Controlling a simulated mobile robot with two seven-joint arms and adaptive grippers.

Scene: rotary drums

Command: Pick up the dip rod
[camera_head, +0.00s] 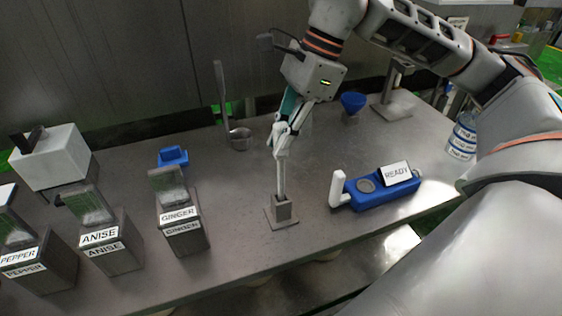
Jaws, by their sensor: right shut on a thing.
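The dip rod (281,181) is a thin, pale, upright rod. Its lower end goes into a small grey holder (283,209) with a square base plate, near the table's front middle. My right gripper (281,148) reaches down from above and is shut on the upper part of the rod. The fingers hide the top of the rod. I cannot tell how deep the rod sits in the holder. My left gripper is out of view.
On the metal table (245,240), spice boxes marked ginger (182,226), anise (108,248) and pepper (38,266) stand left. A ladle (238,138) stands behind. A blue device marked ready (378,190) lies right of the holder, and a blue funnel (352,103) stands behind.

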